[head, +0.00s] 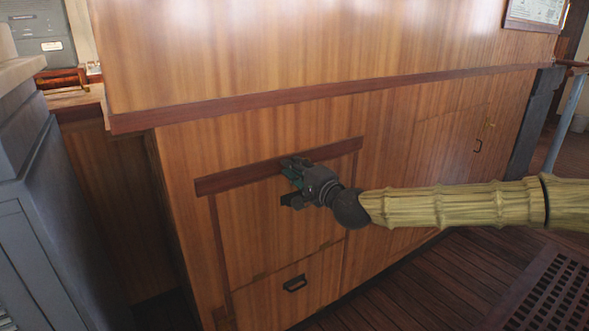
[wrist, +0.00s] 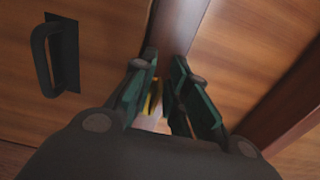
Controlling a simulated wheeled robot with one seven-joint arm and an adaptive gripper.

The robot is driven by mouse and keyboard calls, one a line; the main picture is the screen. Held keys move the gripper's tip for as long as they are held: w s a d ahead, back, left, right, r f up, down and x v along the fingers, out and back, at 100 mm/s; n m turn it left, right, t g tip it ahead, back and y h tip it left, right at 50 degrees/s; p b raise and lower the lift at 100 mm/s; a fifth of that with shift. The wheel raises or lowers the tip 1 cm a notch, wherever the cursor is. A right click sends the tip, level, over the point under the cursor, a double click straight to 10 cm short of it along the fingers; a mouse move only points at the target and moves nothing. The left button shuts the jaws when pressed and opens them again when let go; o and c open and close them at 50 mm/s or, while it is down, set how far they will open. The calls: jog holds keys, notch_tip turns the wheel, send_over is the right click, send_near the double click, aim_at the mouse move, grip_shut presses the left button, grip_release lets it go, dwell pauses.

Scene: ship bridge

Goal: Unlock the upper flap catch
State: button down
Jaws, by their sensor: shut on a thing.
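The upper flap (head: 255,220) is a wooden panel in the cabinet front, under a dark red trim strip (head: 235,178). My gripper (head: 292,168) is at this strip near the flap's top edge, with its green fingers close together. In the wrist view, my gripper (wrist: 164,72) has a small yellow, brass-like catch (wrist: 154,98) between its fingers. Most of the catch is hidden by the fingers, and its turn cannot be told. The flap's black handle (wrist: 42,58) is to the left in the wrist view and partly behind my gripper in the head view. The flap looks shut.
A lower panel with a black handle (head: 295,284) is below the flap. A door at the right has a black handle (head: 478,146) and a brass catch (head: 490,124). The cabinet's top ledge (head: 330,90) juts out above my gripper. A grey console (head: 40,200) stands at left.

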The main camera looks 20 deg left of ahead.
jog(key=c, duration=1.7)
grip_release()
jog(key=shift+o, duration=0.2)
jog(key=v, duration=1.2)
